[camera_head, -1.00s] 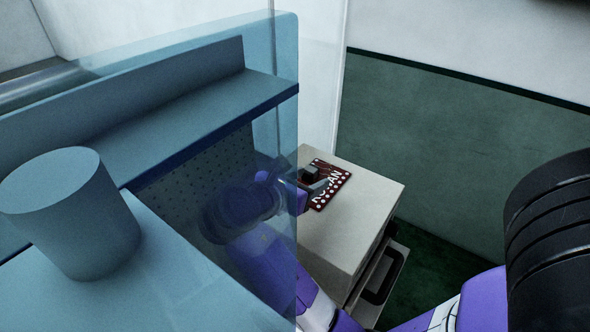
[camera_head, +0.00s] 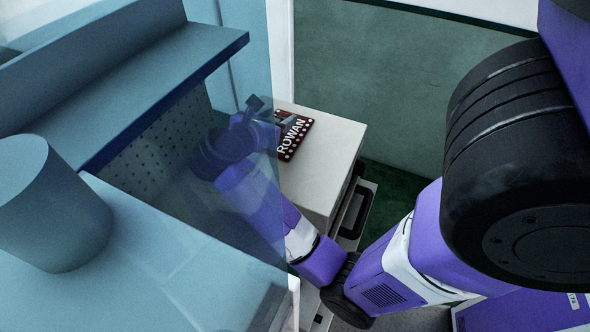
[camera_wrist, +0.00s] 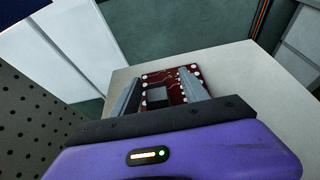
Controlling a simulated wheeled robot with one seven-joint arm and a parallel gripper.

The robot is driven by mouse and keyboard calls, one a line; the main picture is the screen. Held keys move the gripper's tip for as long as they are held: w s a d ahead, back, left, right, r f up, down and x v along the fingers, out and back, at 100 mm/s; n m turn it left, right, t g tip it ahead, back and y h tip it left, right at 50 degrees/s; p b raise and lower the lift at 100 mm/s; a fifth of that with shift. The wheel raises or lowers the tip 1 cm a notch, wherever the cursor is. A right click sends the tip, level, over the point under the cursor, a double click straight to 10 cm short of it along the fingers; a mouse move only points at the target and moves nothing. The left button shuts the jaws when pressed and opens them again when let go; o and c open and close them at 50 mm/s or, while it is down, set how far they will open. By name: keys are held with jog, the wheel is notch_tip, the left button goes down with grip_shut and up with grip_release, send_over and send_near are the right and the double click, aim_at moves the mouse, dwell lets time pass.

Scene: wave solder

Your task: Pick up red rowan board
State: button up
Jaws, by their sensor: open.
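The red rowan board (camera_head: 291,139) lies flat on the pale top of a drawer cabinet (camera_head: 330,165). It is dark red with white "ROWAN" lettering and white dots. In the wrist view the board (camera_wrist: 178,78) shows between and beyond my fingers, with a dark square chip on it. My gripper (camera_wrist: 160,97) is open, its two grey fingers apart on either side of the board's near part. I cannot tell whether they touch it. In the head view my gripper (camera_head: 268,112) is partly seen through a bluish clear panel, at the board's left side.
The bluish clear panel (camera_head: 245,200) stands between the head camera and my forearm. A perforated wall (camera_wrist: 28,115) is close to the left of my gripper. A grey cylinder (camera_head: 50,210) stands at left. The cabinet top right of the board is clear.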

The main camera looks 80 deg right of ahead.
jog(key=shift+s+d+f, duration=0.1)
jog(key=shift+d, duration=0.25)
jog(key=shift+c, duration=0.4)
grip_shut()
notch_tip(320, 180, up, 20)
jog(key=p, duration=0.1)
jog(key=shift+w+d+f, duration=0.2)
jog(key=shift+w+f, duration=0.05)
jog(key=shift+w, duration=0.1)
